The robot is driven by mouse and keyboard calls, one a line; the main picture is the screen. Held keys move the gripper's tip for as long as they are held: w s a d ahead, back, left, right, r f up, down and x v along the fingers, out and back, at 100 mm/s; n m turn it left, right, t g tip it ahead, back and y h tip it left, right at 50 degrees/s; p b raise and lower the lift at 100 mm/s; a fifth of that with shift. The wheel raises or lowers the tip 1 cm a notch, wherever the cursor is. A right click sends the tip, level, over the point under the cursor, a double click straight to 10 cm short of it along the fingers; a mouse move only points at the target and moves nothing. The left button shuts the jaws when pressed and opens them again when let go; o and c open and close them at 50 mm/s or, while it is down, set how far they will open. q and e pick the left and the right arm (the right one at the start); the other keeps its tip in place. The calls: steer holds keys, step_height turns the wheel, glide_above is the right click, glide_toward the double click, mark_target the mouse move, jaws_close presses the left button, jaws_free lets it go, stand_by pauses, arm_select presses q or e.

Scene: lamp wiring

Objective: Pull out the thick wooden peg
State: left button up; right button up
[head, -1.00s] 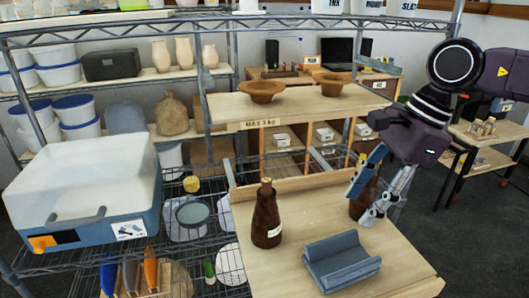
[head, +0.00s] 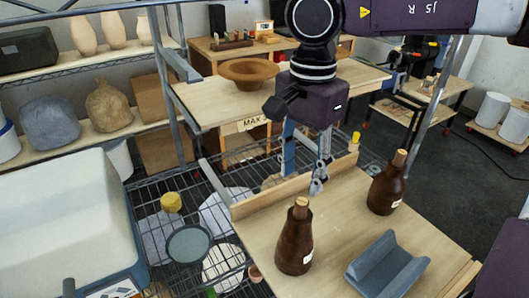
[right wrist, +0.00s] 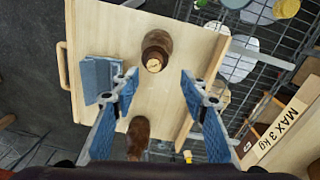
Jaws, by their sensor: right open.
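Two brown bottles stand upright on a wooden board, each with a pale wooden peg in its neck. The left bottle (head: 295,242) has a peg (head: 301,202); the right bottle (head: 386,187) has a peg (head: 400,157). I cannot tell which peg is thicker. My right gripper (head: 303,181) is open and empty, above the board near the left bottle. In the right wrist view, the left bottle's peg (right wrist: 154,65) shows between and beyond the open fingers (right wrist: 160,76). The right bottle (right wrist: 138,130) is lower there, its top hidden. My left gripper is out of view.
A blue-grey cradle (head: 387,265) lies on the board (head: 340,222), in front of the bottles. A low ledge (head: 262,192) runs along its back. A shelf (head: 215,105) with a brown bowl (head: 249,72) is behind. Wire racking with several items lies left.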

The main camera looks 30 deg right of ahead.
mark_target(303, 199)
steer(key=shift+s+d+f, duration=0.1)
steer(key=shift+s+f, duration=0.15)
steer(key=shift+f, duration=0.05)
steer(key=shift+s+d+f+p, duration=0.2)
steer(key=shift+s+f, duration=0.1)
steer(key=shift+f, duration=0.3)
steer(key=shift+s+d+f+p, duration=0.15)
steer(key=shift+s+f, duration=0.15)
steer(key=shift+f, duration=0.25)
steer(key=f, duration=0.2)
steer(key=shift+w+a+f, duration=0.1)
steer(key=shift+w+f, duration=0.15)
steer(key=shift+f, duration=0.05)
steer(key=shift+a+f+p, duration=0.1)
steer(key=shift+f+p, duration=0.2)
steer(key=shift+f, duration=0.65)
steer(key=shift+w, duration=0.15)
steer(key=c, duration=1)
steer(key=o, duration=0.4)
steer(key=shift+c, duration=0.2)
jaws_close()
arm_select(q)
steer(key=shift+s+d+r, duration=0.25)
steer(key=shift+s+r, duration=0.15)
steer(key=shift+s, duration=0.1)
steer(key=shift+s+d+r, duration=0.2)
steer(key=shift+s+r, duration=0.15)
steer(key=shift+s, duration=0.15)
